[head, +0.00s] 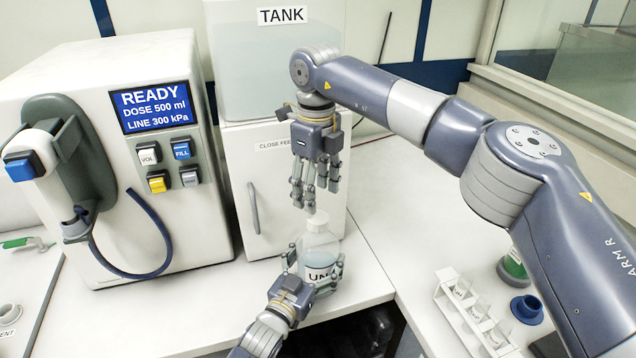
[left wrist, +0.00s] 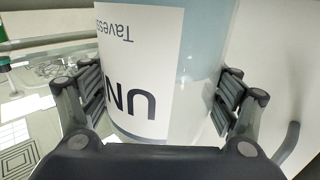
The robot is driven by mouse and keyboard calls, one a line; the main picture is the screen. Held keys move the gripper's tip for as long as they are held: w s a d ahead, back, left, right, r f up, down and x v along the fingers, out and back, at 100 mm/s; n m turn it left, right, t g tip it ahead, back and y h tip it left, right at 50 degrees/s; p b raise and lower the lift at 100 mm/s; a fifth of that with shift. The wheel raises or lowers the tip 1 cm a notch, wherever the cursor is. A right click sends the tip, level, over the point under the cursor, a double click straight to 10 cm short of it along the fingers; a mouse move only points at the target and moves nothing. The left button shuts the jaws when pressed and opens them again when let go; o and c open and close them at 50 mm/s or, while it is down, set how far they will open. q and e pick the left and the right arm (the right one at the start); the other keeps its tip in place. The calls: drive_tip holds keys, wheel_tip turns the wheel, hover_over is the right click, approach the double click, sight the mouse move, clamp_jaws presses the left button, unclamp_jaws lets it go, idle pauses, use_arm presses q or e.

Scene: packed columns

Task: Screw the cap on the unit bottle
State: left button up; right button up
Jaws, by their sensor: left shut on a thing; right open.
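The unit bottle (head: 321,246) is clear with a white label reading "UN…" and stands upright near the front edge of the counter. My left gripper (head: 314,272) is shut around its body from the front. In the left wrist view the bottle (left wrist: 150,60) fills the space between the finger pads, its label upside down. A whitish piece (head: 316,220) sits at the bottle's top; I cannot tell whether it is the cap or the bare neck. My right gripper (head: 311,204) points down just above it, fingers open; whether they touch it is unclear.
A dosing machine (head: 205,225) with a READY screen stands at left, a hose looping in front. The tank cabinet (head: 262,165) is close behind the bottle. At right are a white tube rack (head: 452,312), a blue round piece (head: 527,308) and a green-labelled container (head: 514,264).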

sight(318, 217)
drive_tip(key=n, duration=0.5)
drive_tip(key=shift+r+n, duration=0.15)
drive_tip(key=shift+n, duration=0.25)
drive_tip(key=n, duration=0.7)
drive_tip(key=shift+d+r, duration=0.1)
drive_tip(key=shift+r, duration=0.1)
drive_tip(key=n, duration=0.5)
drive_tip(key=shift+r+n, duration=0.1)
drive_tip(key=shift+n, duration=0.2)
drive_tip(key=n, duration=0.5)
drive_tip(key=shift+r+n, duration=0.1)
drive_tip(key=shift+n, duration=0.3)
drive_tip(key=shift+f, duration=4)
